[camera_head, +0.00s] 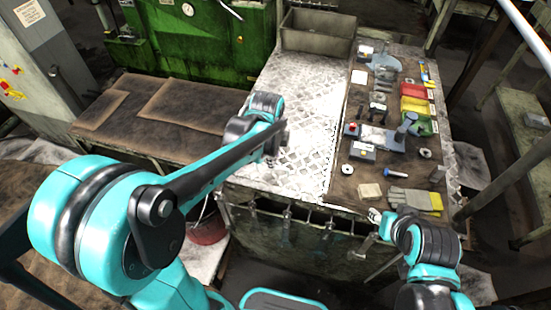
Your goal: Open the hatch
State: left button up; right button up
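A green machine (200,45) stands at the back left. Its front panel has a round dial and small fittings, and a pale handle or bar shows near its top right. Which part of it is the hatch I cannot tell for sure; the panel looks closed. My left arm reaches from the left toward the metal table, with its far joints in front of the table's left edge; its fingers cannot be made out. My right arm is at the lower right, by the table's front edge. Its gripper (376,222) is small and partly hidden, far from the green machine. I see nothing held.
The metal table (305,110) has a bare left half. Its right half carries tools, coloured bins (415,105), gloves (415,200) and small boxes. An open metal box (318,32) stands at its back. A low brown-topped bench (165,110) lies before the green machine.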

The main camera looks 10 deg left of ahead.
pick_arm(q)
jog(key=f, duration=0.2)
jog(key=w+f+b, duration=0.1)
jog(key=f, duration=0.1)
jog(key=shift+w+f, duration=0.2)
jog(key=shift+f, duration=0.35)
jog(key=shift+c, duration=0.4)
grip_shut()
